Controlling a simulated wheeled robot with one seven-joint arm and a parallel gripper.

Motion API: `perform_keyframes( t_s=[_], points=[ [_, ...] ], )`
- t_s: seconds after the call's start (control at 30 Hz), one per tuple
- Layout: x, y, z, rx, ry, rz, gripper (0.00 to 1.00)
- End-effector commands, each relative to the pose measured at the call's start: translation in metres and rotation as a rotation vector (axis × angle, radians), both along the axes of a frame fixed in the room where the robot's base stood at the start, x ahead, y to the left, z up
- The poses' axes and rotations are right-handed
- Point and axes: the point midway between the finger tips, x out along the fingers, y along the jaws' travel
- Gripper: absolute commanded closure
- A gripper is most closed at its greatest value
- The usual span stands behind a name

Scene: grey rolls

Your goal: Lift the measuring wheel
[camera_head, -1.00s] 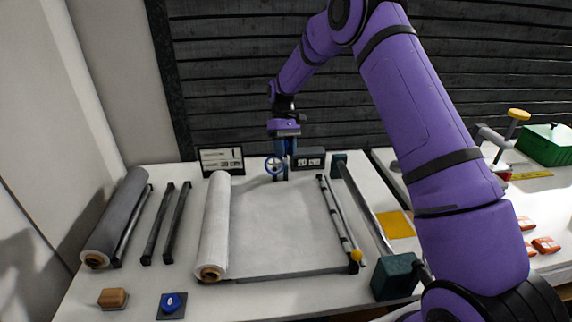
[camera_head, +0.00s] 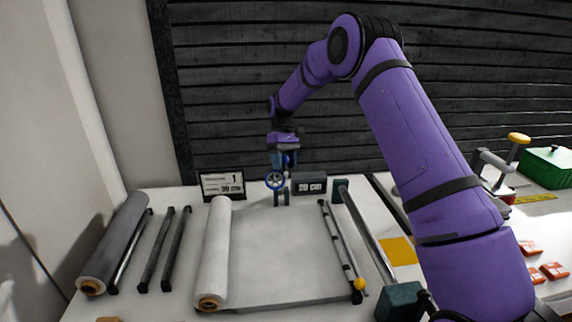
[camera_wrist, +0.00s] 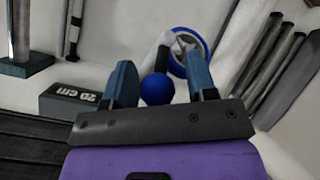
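The measuring wheel (camera_head: 275,180) has a blue rim, pale spokes, a pale handle and a blue ball knob. It hangs under my gripper (camera_head: 285,160) at the back of the table, above a small blue-grey stand (camera_head: 281,199). I cannot tell whether its lower end is fully clear of the stand. In the wrist view the blue knob (camera_wrist: 157,89) sits between the two blue-grey fingers of my gripper (camera_wrist: 161,85), and the wheel's rim (camera_wrist: 180,66) shows beyond them. A small gap seems to show beside the right finger, but the wheel has risen with the gripper.
A "20 cm" display (camera_head: 310,184) stands close right of the wheel, and a sign card (camera_head: 222,185) stands left. A white roll (camera_head: 214,252), a grey roll (camera_head: 113,243) and dark bars (camera_head: 176,235) lie left. A rail with a yellow knob (camera_head: 360,284) lies right.

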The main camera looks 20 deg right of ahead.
Motion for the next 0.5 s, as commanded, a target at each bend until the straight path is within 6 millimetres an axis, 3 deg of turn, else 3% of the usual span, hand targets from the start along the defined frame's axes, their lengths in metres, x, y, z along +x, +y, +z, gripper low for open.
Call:
perform_keyframes(
  t_s=[0.5],
  points=[
    [0.0025,-0.0007,0.0039,0.0,0.004,0.0,0.42]
  ],
)
